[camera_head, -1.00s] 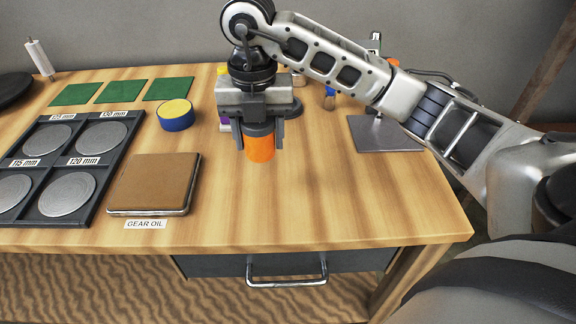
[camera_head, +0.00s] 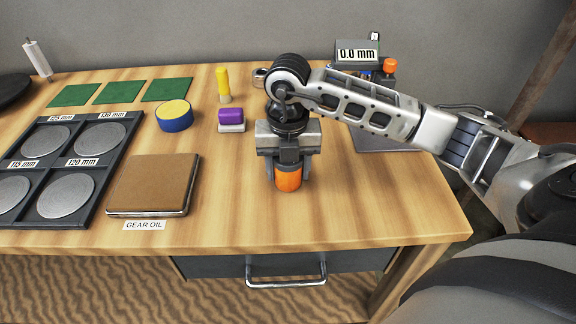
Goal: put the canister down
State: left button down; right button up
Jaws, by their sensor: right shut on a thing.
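An orange canister (camera_head: 288,181) with a dark top is upright in my right gripper (camera_head: 288,166), over the middle of the wooden table. The gripper points down and is shut around the canister's upper part, with the orange lower part showing below the fingers. The canister's bottom looks at or very near the table top; I cannot tell whether it touches. My left gripper is not in view.
A brown pad labelled GEAR OIL (camera_head: 154,184) and a dark tray of metal discs (camera_head: 99,200) lie to the left. A blue-yellow round tin (camera_head: 174,116), purple block (camera_head: 231,115) and yellow-handled item (camera_head: 223,84) stand behind. A readout device (camera_head: 357,52) stands at back right. Front right is clear.

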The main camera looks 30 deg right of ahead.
jog(key=shift+f, duration=0.15)
jog(key=o, duration=1)
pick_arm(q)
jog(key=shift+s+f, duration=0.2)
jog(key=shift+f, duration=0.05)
pick_arm(e)
jog(key=shift+r, duration=0.3)
notch_tip(320, 180, up, 11)
jog(key=shift+f+p, duration=0.15)
jog(key=shift+p, duration=0.2)
jog(key=shift+r, duration=0.55)
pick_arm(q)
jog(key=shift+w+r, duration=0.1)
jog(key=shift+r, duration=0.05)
